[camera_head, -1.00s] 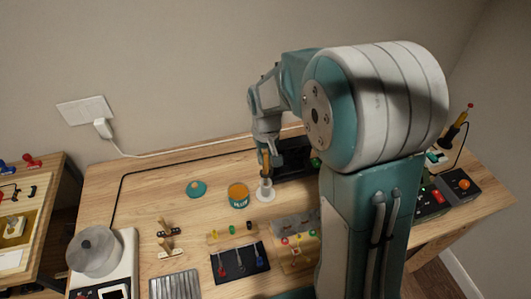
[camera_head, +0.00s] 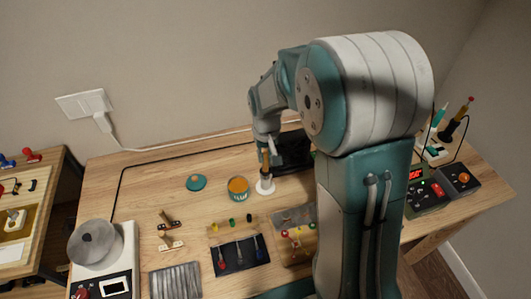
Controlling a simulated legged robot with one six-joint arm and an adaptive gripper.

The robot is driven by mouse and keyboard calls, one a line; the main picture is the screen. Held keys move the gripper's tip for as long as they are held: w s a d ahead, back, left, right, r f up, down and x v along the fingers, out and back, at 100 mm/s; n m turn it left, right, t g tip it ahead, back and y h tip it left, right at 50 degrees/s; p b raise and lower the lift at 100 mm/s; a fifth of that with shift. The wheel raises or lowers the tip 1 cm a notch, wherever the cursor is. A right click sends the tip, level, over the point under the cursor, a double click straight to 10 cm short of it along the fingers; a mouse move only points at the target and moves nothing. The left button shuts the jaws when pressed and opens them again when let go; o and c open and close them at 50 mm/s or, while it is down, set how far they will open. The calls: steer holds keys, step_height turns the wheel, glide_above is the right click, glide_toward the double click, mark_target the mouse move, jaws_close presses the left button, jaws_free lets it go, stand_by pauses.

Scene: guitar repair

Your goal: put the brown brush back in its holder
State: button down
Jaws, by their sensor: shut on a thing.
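The brown brush (camera_head: 265,164) is upright in my gripper (camera_head: 263,152), which is shut on it. Only a short piece of the brush shows, as the fingers partly cover it. The small white holder (camera_head: 265,187) stands on the bench directly below the gripper. The brush's lower end is at or just above the holder's mouth; I cannot tell how far inside it is.
An open glue tin (camera_head: 239,191) stands close left of the holder, with its teal lid (camera_head: 196,182) farther left. A black box (camera_head: 292,152) is just behind to the right. A dark tool mat (camera_head: 240,256) lies in front.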

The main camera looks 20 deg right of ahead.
stand_by(0.3)
steer(key=shift+f, duration=0.8)
steer(key=c, duration=0.5)
jaws_free()
steer(key=shift+o, duration=0.3)
steer(key=o, duration=0.4)
steer(key=shift+o, duration=0.2)
